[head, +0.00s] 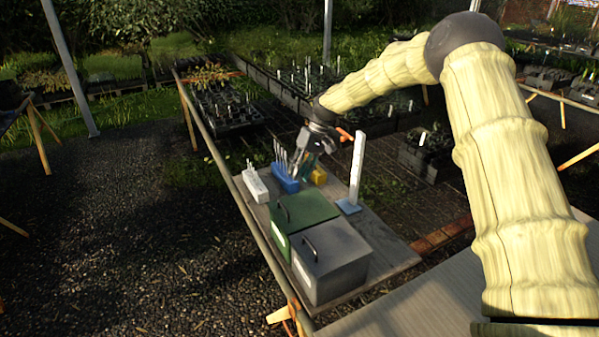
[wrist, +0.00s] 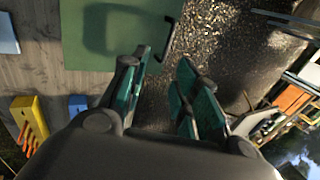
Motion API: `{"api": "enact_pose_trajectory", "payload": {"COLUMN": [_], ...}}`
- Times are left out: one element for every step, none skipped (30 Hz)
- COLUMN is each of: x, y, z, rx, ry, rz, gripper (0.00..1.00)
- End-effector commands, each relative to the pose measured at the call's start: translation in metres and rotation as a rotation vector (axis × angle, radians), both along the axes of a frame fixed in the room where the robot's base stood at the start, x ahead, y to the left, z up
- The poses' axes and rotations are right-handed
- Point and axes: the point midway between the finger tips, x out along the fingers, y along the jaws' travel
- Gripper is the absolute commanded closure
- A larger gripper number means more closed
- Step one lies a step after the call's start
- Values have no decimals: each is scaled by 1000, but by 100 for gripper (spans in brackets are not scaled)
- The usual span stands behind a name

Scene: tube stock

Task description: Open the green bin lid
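The green bin (head: 312,204) stands on the bench with its lid down, a dark bar handle (head: 284,208) along the lid's left side. In the wrist view the green lid (wrist: 100,40) fills the upper left, and its dark handle (wrist: 167,40) stands at the lid's edge. My gripper (head: 298,165) is above the bench on the far side of the green bin, near the racks. In the wrist view my gripper (wrist: 165,68) has its green-padded fingers apart and nothing between them. The handle lies beyond the fingertips, apart from them.
A grey bin (head: 340,255) with its own handle stands nearer than the green one. A white rack (head: 256,186), a blue rack (head: 285,180), a yellow rack (wrist: 27,115) and a white post (head: 357,165) on a blue base are close around. Gravel (head: 150,250) lies left of the bench.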

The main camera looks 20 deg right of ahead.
Motion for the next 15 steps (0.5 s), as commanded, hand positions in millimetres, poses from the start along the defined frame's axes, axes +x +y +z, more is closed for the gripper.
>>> {"api": "enact_pose_trajectory", "payload": {"x": [1,1,1,2,2,3,3,4,4,5,5,6,6,6,7], "y": [-1,-2,-4,-6,-7,-10,-12,-15,-18,-20,-22,-25,-28,-30,-33], "z": [4,7,11,15,19,25,30,36,43,48,52,59,64,69,75], "rx": [0,0,0,0,1,1,1,1,0,1,0,0,0,0,0], "ry": [-2,-2,-2,-2,-3,-3,-3,-3,-4,-4,-3,-4,-4,-3,-3], "rz": [-1,0,0,0,0,0,0,0,-1,-1,-1,-2,-2,-1,-1], "gripper": [70,70,70,70,70,70,70,70,70,70,70,70,70,70,70]}}
